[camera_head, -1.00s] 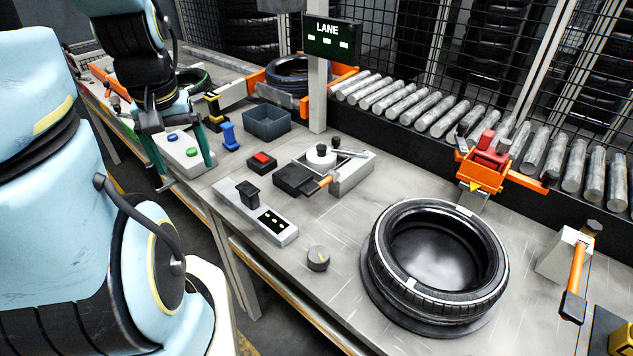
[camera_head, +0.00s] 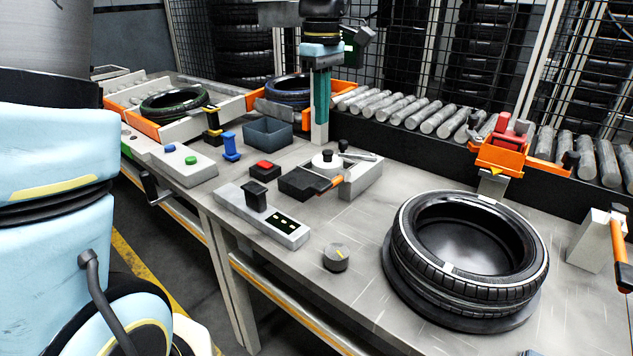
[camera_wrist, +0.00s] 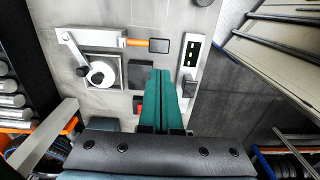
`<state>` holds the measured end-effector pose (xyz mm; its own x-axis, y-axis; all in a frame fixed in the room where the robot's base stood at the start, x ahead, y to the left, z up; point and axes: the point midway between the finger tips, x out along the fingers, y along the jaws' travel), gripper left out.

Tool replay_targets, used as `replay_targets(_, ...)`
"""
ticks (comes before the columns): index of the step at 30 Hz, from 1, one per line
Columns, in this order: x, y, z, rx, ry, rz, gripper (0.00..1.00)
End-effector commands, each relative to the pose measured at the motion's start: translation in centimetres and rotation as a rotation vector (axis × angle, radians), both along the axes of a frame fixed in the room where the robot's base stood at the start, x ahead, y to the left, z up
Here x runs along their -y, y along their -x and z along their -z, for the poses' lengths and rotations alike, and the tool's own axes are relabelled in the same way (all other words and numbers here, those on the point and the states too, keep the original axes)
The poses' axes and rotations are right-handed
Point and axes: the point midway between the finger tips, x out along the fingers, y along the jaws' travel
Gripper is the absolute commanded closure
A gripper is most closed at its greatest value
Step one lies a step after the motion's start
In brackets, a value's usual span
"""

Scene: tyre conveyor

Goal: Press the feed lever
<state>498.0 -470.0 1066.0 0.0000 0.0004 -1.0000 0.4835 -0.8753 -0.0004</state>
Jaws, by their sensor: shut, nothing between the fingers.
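My gripper (camera_head: 321,138) is shut and empty. Its green fingers hang straight down in front of the lane post, above the back of the bench. In the wrist view the closed fingers (camera_wrist: 166,75) point between the black pad and the switch panel. No label shows which part is the feed lever. An orange-handled lever (camera_head: 619,252) on a grey block (camera_head: 592,240) stands at the right edge, partly cut off. My gripper touches neither.
A tyre (camera_head: 468,255) lies at the bench's front right. A panel with a black switch (camera_head: 254,196), a knob (camera_head: 336,257), a red button (camera_head: 264,167), a blue post (camera_head: 231,146) and a grey bin (camera_head: 268,132) stand nearby. Rollers (camera_head: 440,115) run behind.

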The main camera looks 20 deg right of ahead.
Motion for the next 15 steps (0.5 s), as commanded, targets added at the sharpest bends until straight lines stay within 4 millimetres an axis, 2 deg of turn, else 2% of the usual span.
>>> replay_targets(10, 0.0, 0.0, 0.1, 0.0, -0.001, -0.003, 1.0)
replay_targets(15, 0.0, 0.0, 1.5, -0.002, -0.002, -0.002, 1.0)
